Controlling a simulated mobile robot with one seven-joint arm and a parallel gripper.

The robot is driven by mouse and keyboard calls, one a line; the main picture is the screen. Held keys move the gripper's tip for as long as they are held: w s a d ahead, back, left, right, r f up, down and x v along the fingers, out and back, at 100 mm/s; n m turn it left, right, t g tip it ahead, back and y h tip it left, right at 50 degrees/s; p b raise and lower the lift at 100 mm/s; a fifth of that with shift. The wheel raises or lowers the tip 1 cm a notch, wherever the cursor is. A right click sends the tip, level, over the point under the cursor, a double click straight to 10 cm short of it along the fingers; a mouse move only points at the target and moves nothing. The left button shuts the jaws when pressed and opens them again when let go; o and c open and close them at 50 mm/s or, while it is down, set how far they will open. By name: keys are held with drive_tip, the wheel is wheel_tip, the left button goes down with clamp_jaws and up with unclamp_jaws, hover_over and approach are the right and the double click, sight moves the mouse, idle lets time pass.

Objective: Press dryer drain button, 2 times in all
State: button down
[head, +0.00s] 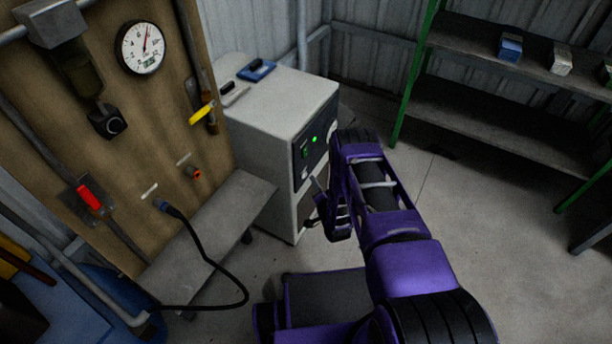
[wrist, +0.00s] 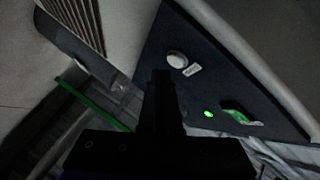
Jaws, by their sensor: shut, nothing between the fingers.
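The dryer (head: 275,110) is a pale grey cabinet with a dark control panel (head: 300,165) on its front. In the wrist view, a round pale button (wrist: 176,59) with a small white label beside it sits on the dark panel (wrist: 215,75). A green light (wrist: 208,113) and a green switch (wrist: 238,115) are on the same panel. My gripper (wrist: 163,75) is shut and empty, its tip appearing close beside the button; contact cannot be told. In the head view my gripper (head: 322,195) is in front of the dryer, and my arm hides part of the panel.
A wooden board with a gauge (head: 142,48), a yellow-handled valve (head: 202,112) and a red handle (head: 89,197) stands left. A black hose (head: 208,258) hangs below it. A green-framed shelf (head: 480,110) stands back right. The floor between is clear.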

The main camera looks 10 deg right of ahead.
drive_tip(key=shift+w+a, duration=0.1)
idle(0.3)
drive_tip(key=shift+w+a, duration=0.15)
drive_tip(key=shift+a, duration=0.1)
drive_tip(key=shift+w+a, duration=0.25)
drive_tip(key=shift+a, duration=0.1)
idle(0.9)
drive_tip(key=shift+d, duration=0.1)
drive_tip(key=shift+s+d, duration=0.5)
drive_tip(key=shift+d, duration=0.1)
drive_tip(key=shift+d, duration=0.1)
drive_tip(key=shift+s+d+p, duration=0.2)
drive_tip(key=shift+s+d, duration=0.55)
drive_tip(key=shift+d, duration=0.25)
drive_tip(key=shift+s+d+p, duration=0.2)
drive_tip(key=shift+s+d, duration=0.5)
drive_tip(key=shift+d, duration=0.25)
